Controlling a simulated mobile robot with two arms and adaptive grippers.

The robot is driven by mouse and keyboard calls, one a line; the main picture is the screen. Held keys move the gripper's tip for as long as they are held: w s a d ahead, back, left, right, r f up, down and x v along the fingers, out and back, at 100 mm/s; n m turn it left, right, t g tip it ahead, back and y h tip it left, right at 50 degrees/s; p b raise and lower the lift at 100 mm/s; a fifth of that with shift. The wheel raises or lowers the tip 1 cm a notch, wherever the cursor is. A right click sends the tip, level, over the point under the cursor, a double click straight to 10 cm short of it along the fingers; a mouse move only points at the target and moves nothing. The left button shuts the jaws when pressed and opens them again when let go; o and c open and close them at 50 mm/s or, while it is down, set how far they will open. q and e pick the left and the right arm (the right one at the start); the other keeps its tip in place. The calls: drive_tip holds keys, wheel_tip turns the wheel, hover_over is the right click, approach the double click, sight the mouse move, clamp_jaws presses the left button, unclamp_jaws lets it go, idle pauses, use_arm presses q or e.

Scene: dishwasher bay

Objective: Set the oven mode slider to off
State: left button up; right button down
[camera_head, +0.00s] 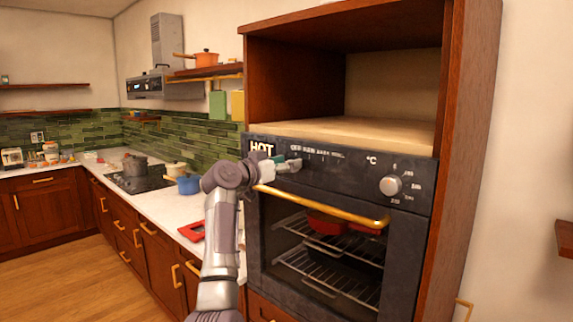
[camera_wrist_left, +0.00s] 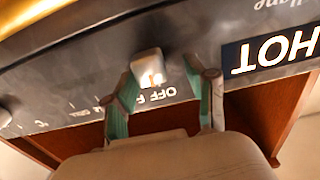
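The oven mode slider is a small light-grey knob (camera_wrist_left: 148,66) on the dark control panel of the oven, close to the printed OFF label (camera_wrist_left: 172,93), which appears upside down in the wrist view. In the head view the knob (camera_head: 295,164) shows just beyond my left gripper (camera_head: 284,166). In the left wrist view my left gripper (camera_wrist_left: 162,76) is open, with its green-padded fingers on either side of the knob. The left finger looks close to the knob, with a gap at the right finger; contact cannot be told. My right gripper is not in view.
The panel has a HOT display (camera_head: 262,148) at left and a round temperature dial (camera_head: 390,185) at right. Below is a gold oven door handle (camera_head: 330,207). An empty wooden niche (camera_head: 375,130) sits above. A counter (camera_head: 165,203) with pots stands left.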

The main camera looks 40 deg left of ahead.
use_arm(q)
drive_tip(key=shift+s+d, duration=0.1)
drive_tip(key=shift+s, duration=0.3)
drive_tip(key=s+a, duration=0.1)
drive_tip(key=s, duration=1)
